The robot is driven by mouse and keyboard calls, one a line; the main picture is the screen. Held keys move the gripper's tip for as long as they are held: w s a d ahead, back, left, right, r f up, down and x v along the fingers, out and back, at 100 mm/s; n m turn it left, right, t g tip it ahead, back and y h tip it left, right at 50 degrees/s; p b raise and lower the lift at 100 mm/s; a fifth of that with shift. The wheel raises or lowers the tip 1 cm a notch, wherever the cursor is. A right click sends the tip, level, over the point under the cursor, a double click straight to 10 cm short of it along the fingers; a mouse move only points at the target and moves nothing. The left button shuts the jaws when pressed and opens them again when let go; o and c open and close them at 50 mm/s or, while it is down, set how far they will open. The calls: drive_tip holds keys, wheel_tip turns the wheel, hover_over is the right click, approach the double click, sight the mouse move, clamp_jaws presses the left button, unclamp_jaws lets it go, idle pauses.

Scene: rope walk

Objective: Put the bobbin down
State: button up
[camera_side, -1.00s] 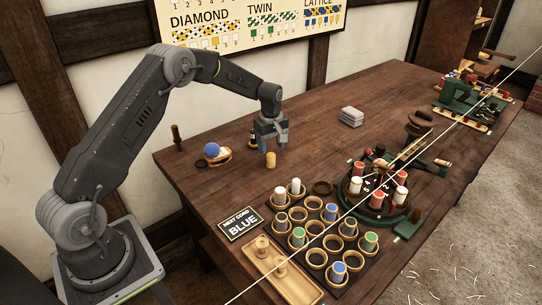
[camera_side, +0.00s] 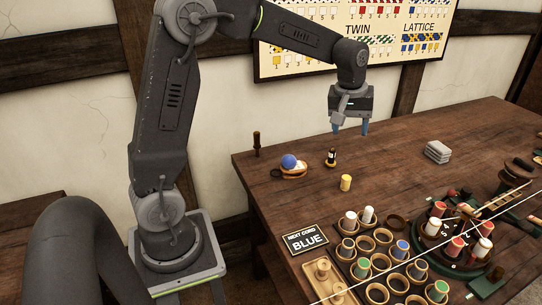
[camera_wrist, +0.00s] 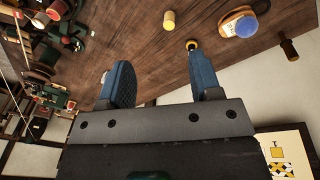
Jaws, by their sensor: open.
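A small dark bottle (camera_side: 331,158) and a blue ball on a wooden holder (camera_side: 289,163) stand behind the bobbin. The bobbin rack (camera_side: 378,262), a "NEXT CORD BLUE" sign (camera_side: 307,239) and a round braiding stand (camera_side: 452,240) are nearer. Grey blocks (camera_side: 438,151) lie right.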

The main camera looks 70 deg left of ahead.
drive_tip(key=s+d+r+m+t, duration=0.1)
drive_tip(key=s+d+m, duration=0.1)
drive_tip(key=s, duration=0.6)
drive_tip(key=s+d+r+m+t, duration=0.1)
drive_tip(key=s+d+m, duration=0.2)
drive_tip(key=s, duration=0.5)
drive_tip(key=s+d+r+m+t, duration=0.1)
drive_tip(key=s+d+m, duration=0.2)
drive_tip(key=s+m, duration=0.2)
drive_tip(key=s, duration=0.3)
drive_tip(key=shift+s+d+t, duration=0.2)
drive_tip(key=shift+d+t, duration=0.05)
drive_tip(key=shift+t, duration=0.05)
